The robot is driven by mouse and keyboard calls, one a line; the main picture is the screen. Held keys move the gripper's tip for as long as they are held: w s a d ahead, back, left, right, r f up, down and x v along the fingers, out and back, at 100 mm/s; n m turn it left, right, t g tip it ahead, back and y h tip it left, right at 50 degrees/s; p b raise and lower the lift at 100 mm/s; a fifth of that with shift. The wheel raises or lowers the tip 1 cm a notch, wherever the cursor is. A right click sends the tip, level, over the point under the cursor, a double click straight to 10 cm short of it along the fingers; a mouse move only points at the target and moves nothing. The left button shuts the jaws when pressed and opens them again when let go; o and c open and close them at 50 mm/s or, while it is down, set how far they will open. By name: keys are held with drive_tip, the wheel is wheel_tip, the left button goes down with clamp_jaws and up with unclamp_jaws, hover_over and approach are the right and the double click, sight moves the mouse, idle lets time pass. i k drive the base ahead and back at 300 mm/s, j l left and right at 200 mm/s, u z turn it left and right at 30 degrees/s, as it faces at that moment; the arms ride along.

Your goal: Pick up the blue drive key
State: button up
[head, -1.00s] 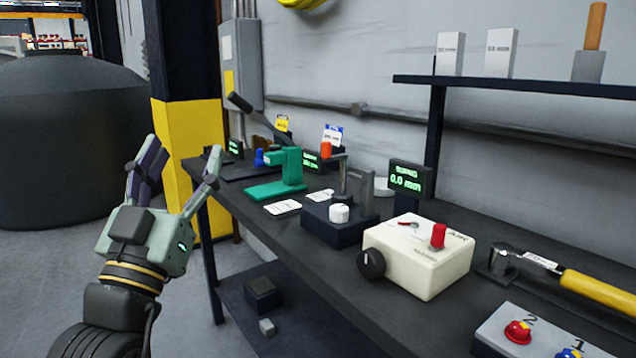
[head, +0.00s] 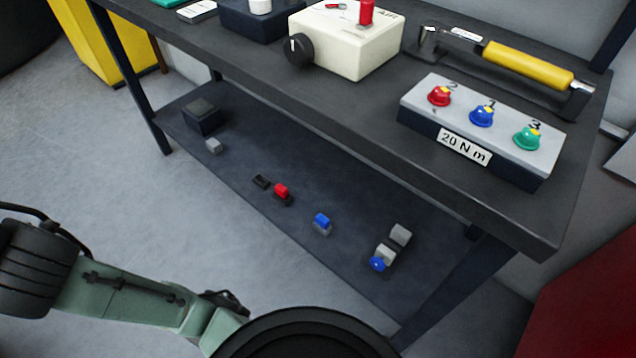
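Two small blue parts lie on the lower shelf (head: 300,165); I cannot tell for certain which is the blue drive key. One is a small block with a blue top and grey base (head: 322,223) near the shelf's middle. The other is a blue round piece (head: 378,264) at the end of a grey block (head: 386,252), further right. My gripper is out of view; only parts of my arm show along the bottom left.
A small red part (head: 281,190) and a black one (head: 261,181) lie left on the shelf, beyond them a grey cube (head: 213,146) and a dark box (head: 202,116). The bench top (head: 385,115) overhangs the shelf. A table leg (head: 457,285) stands at right.

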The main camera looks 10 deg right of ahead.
sight(321, 220)
drive_tip(key=i+j+z, duration=0.15)
drive_tip(key=i+z, duration=0.15)
drive_tip(key=z, duration=0.15)
drive_tip(key=i+j+z, duration=0.2)
drive_tip(key=z, duration=0.25)
drive_tip(key=i, duration=0.05)
